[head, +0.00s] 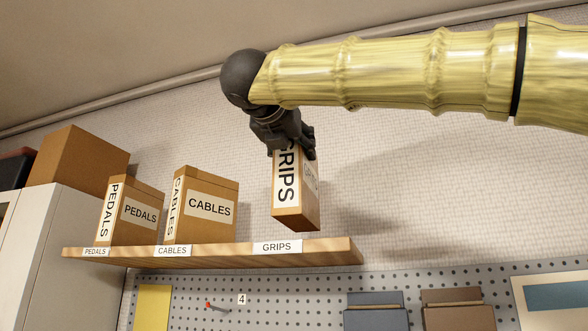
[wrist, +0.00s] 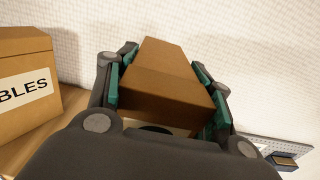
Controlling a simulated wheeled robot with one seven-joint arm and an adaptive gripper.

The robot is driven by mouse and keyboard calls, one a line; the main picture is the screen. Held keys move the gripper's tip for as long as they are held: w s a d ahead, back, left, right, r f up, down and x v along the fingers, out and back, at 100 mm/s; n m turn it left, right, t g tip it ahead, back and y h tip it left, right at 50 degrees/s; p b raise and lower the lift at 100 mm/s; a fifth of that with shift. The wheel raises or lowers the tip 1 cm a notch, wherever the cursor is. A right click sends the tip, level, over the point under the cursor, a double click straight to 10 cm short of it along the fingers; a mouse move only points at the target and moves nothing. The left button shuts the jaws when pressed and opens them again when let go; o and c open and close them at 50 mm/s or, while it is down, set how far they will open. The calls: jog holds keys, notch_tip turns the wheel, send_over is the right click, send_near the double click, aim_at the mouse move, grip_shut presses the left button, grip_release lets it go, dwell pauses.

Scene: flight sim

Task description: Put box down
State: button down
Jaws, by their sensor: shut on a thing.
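The GRIPS box (head: 295,207) is a brown cardboard box with white labels. It hangs from my gripper (head: 296,150), which is shut on its upper part. In the head view its bottom appears a little above the shelf (head: 209,252), over the part with the GRIPS label (head: 277,247); a small gap shows. In the wrist view the box (wrist: 165,85) lies between the green-padded fingers of my gripper (wrist: 165,100). The lower part of its labelled face is hidden there by the gripper body.
The CABLES box (head: 210,208) stands on the shelf left of the held box, with the PEDALS box (head: 137,213) further left. The CABLES box also shows in the wrist view (wrist: 25,85). The shelf ends at the right; a pegboard (head: 275,293) is below it.

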aim_at(278, 155)
jog(key=w+f+p, duration=0.3)
jog(key=w+f, duration=0.1)
jog(key=w, duration=0.1)
jog(key=shift+w, duration=0.25)
dwell(0.4)
jog(key=shift+f, duration=0.1)
jog(key=c, duration=0.6)
grip_release()
jog(key=shift+o, duration=0.2)
jog(key=b+v, duration=0.4)
jog(key=v, duration=0.8)
